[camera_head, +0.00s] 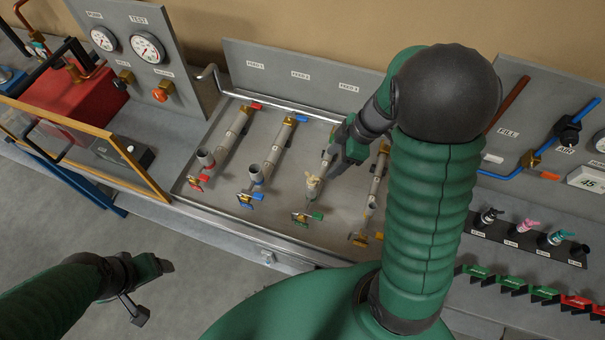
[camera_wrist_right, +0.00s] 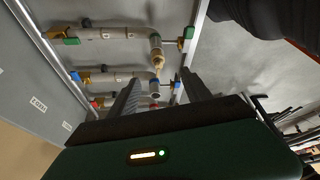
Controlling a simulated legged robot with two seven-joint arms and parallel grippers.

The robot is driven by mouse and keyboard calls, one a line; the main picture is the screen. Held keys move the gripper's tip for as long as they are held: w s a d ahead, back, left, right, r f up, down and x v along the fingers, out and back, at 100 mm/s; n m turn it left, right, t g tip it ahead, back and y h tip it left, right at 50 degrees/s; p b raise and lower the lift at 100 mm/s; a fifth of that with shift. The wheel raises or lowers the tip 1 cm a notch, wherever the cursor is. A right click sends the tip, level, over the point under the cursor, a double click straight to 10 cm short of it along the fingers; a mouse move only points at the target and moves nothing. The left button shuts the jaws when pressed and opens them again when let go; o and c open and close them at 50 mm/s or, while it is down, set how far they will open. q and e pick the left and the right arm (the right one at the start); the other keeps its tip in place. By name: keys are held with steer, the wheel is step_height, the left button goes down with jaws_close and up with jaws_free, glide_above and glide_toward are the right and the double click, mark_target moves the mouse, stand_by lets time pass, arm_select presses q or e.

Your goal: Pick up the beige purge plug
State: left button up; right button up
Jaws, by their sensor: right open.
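The beige purge plug (camera_head: 313,183) sits at the near end of the third pipe, the one with green valve handles, in the grey tray. It also shows in the right wrist view (camera_wrist_right: 158,61), at the pipe's elbow end, beyond and between the fingers. My right gripper (camera_head: 331,168) is just behind and right of the plug in the head view, its fingers partly hidden by the wrist. In the wrist view the right gripper (camera_wrist_right: 162,82) is open with nothing between its fingers. My left gripper (camera_head: 138,312) hangs low at the left, away from the tray; its jaw opening is unclear.
Parallel pipes with red (camera_head: 195,182), blue (camera_head: 246,197) and yellow (camera_head: 359,239) fittings flank the green one. The tray's metal rim (camera_head: 230,228) runs along the front. A rack (camera_head: 528,240) holds several small fittings at right. My right arm hides part of the tray.

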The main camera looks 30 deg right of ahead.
mark_target(312, 181)
steer(key=x, duration=0.8)
steer(key=shift+a+f+b, duration=0.2)
steer(key=shift+a+b, duration=0.2)
steer(key=f, duration=0.2)
steer(key=w+f, duration=0.1)
steer(key=f, duration=0.2)
steer(key=shift+w+a+f, duration=0.15)
steer(key=shift+w+f, duration=0.15)
steer(key=shift+f, duration=0.05)
steer(key=shift+w+a, duration=0.1)
steer(key=shift+a, duration=0.1)
steer(key=shift+c, duration=0.4)
steer(key=shift+a, duration=0.15)
steer(key=c, duration=0.4)
jaws_close()
